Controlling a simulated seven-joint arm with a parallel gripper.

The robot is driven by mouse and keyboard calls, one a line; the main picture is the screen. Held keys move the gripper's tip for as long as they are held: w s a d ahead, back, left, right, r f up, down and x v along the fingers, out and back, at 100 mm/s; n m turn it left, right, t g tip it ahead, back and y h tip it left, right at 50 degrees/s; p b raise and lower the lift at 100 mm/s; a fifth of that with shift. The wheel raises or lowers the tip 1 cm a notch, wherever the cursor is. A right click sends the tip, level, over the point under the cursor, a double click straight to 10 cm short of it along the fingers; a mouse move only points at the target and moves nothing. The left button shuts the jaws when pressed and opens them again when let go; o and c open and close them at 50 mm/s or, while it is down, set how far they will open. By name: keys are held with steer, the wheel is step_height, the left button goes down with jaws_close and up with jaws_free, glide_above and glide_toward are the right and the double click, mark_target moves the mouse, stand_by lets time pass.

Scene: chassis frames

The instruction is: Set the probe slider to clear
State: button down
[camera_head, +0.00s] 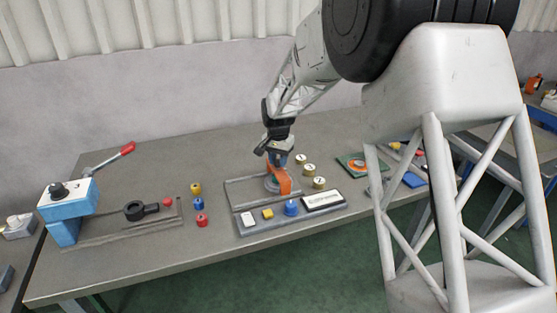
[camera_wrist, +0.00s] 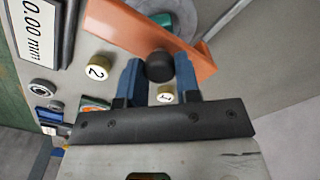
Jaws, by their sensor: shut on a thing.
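An orange bar (camera_head: 284,181) with a black round knob stands on the grey fixture (camera_head: 248,229). I take it for the probe slider, but no label on it is readable. In the wrist view the orange bar (camera_wrist: 130,30) runs slantwise, and the black knob (camera_wrist: 160,66) sits between my blue fingertips. My gripper (camera_wrist: 160,74) is shut on that knob. In the head view my gripper (camera_head: 276,158) points down over the fixture, and the arm and gripper hide part of the bar. No clear mark can be made out.
The fixture's front carries a display (camera_head: 323,200), reading 0.00 mm in the wrist view (camera_wrist: 42,28), a blue knob (camera_head: 291,208) and a yellow button (camera_head: 267,213). Several numbered brass-coloured pieces (camera_head: 319,183) stand close on the right. A blue press (camera_head: 66,212) stands left.

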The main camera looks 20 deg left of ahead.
steer(key=s+a, duration=0.9)
steer(key=shift+s+a, duration=0.2)
steer(key=c, duration=1)
jaws_free()
steer(key=shift+s+a, duration=0.1)
steer(key=shift+o, duration=0.9)
steer(key=shift+r, duration=0.1)
step_height(320, 180, up, 8)
steer(key=shift+d, duration=0.2)
